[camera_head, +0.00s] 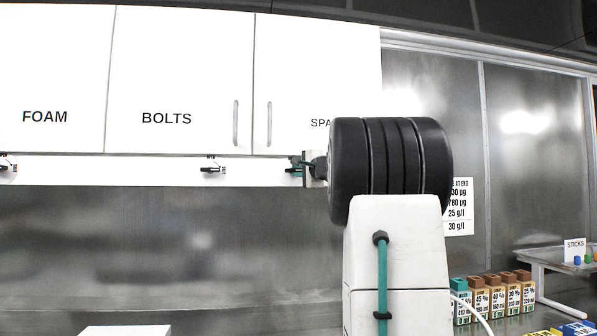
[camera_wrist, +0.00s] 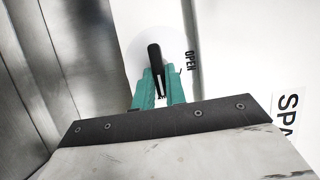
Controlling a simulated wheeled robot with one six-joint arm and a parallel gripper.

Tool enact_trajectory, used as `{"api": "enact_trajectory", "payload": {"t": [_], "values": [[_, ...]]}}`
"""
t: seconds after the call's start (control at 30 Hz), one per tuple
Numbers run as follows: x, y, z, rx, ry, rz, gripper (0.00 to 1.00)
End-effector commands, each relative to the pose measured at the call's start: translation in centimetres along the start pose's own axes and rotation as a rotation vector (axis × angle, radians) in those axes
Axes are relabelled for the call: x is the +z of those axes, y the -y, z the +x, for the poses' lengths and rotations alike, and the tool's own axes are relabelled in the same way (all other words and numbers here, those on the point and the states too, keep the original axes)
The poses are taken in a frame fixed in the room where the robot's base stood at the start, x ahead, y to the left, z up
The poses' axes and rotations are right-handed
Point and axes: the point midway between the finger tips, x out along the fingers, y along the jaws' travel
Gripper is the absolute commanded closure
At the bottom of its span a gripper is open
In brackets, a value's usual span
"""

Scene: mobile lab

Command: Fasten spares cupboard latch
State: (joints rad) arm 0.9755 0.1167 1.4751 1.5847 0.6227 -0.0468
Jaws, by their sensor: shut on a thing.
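The spares cupboard (camera_head: 310,80) is the white wall cupboard at the right of the row, its label partly hidden by my arm in the head view. Its door looks closed. Its latch (camera_wrist: 154,58) shows in the wrist view as a black lever on a pale round plate, beside the word OPEN. My gripper (camera_wrist: 158,92) has teal fingers on either side of the lever and is shut on it. In the head view my gripper (camera_head: 296,167) is at the cupboard's lower edge, and the latch there is mostly hidden.
The bolts cupboard (camera_head: 170,80) and foam cupboard (camera_head: 45,75) are to the left, with black latches (camera_head: 213,169) below them. Several labelled boxes (camera_head: 495,297) stand on the counter at the lower right. A small table (camera_head: 545,262) with a STICKS sign is farther right.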

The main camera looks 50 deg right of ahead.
Motion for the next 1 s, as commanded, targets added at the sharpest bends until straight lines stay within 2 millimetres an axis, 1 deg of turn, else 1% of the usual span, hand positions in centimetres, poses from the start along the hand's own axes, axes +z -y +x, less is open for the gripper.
{"api": "enact_trajectory", "payload": {"t": [0.2, 0.6, 0.63, 0.7, 1.0], "values": [[-0.01, -0.14, 0.00, -0.013, 0.000, 0.034, 1.00], [0.00, -0.19, 0.01, -0.014, 0.001, 0.039, 1.00], [0.00, -0.19, 0.02, -0.014, 0.001, 0.039, 0.82], [0.00, -0.19, 0.02, -0.014, 0.001, 0.039, 0.65], [0.00, -0.10, -0.17, -0.015, 0.000, 0.038, 0.65]]}}
